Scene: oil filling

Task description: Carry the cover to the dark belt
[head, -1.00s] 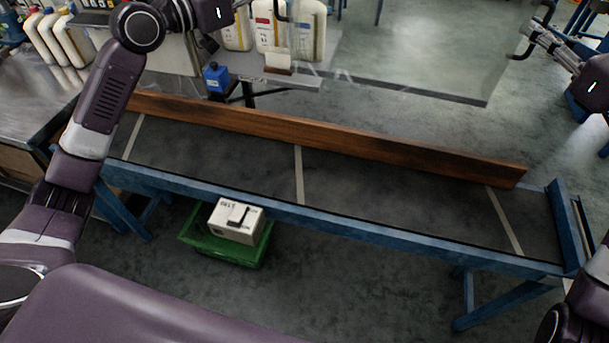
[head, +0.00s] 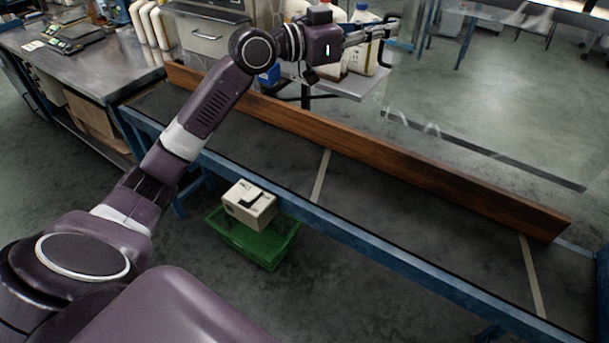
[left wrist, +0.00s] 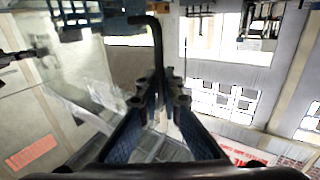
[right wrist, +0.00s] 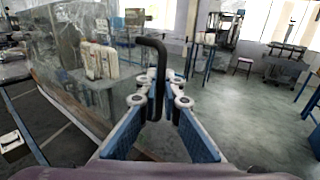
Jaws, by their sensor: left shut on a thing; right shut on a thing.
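The cover (head: 480,125) is a clear, see-through piece with black bent handles. In the head view it hangs beyond the belt's wooden rail, at the right, and its lower edge shows faintly. My left gripper (head: 385,36) is shut on a black handle (left wrist: 157,50), which stands between its fingertips in the left wrist view. My right gripper (right wrist: 162,100) is shut on another black handle (right wrist: 161,70); it is out of the head view. Clear panes of the cover also show in the right wrist view (right wrist: 65,60). The dark belt (head: 400,222) runs across the head view, its surface bare.
A wooden rail (head: 400,168) stands along the belt's far side, and a blue frame (head: 370,247) edges its near side. A green crate (head: 250,243) with a white box (head: 249,203) is on the floor in front. A metal table (head: 75,60) stands at left.

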